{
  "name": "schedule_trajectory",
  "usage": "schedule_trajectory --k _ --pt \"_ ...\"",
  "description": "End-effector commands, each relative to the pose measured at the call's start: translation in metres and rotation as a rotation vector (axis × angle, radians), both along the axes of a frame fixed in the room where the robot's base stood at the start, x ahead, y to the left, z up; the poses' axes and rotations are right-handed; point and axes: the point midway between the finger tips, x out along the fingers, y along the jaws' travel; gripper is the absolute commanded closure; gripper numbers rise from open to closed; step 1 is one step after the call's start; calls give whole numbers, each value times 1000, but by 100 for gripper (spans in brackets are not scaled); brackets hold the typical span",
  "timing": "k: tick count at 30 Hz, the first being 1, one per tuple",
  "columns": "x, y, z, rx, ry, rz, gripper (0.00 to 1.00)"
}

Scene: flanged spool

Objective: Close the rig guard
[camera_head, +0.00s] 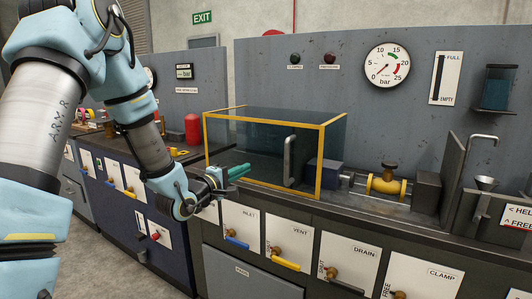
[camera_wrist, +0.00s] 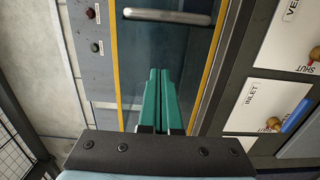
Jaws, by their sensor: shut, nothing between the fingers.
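The rig guard (camera_head: 322,127) is a clear box with a yellow frame on the bench. It stands over the left part of the rig, with a dark blue block (camera_head: 324,172) at its right end. A yellow flanged spool (camera_head: 388,184) sits right of the guard, uncovered. The guard's upright grey handle (camera_head: 289,160) is on its front pane; it also shows at the top of the wrist view (camera_wrist: 167,16). My gripper (camera_head: 246,168), with teal fingers, is shut and empty in front of the pane, left of the handle. In the wrist view the fingertips (camera_wrist: 158,72) point toward the handle, apart from it.
Valve panels marked INLET (camera_head: 243,226), VENT (camera_head: 289,242), DRAIN (camera_head: 350,262) and CLAMP (camera_head: 425,285) line the bench front.

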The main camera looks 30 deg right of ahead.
Motion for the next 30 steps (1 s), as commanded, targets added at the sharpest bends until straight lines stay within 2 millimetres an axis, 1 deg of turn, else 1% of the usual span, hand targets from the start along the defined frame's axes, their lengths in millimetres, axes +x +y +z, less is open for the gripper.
schedule_trajectory --k 5,17,18,21,25,30 --pt "8 -20 2 -8 1 -4 100" --pt "43 -92 3 -4 0 -2 100" --pt "35 -96 4 -4 2 -5 100" --pt "24 -104 3 -2 1 -3 100" --pt "16 -111 1 -3 2 -1 100" --pt "13 -114 0 -3 1 1 100"
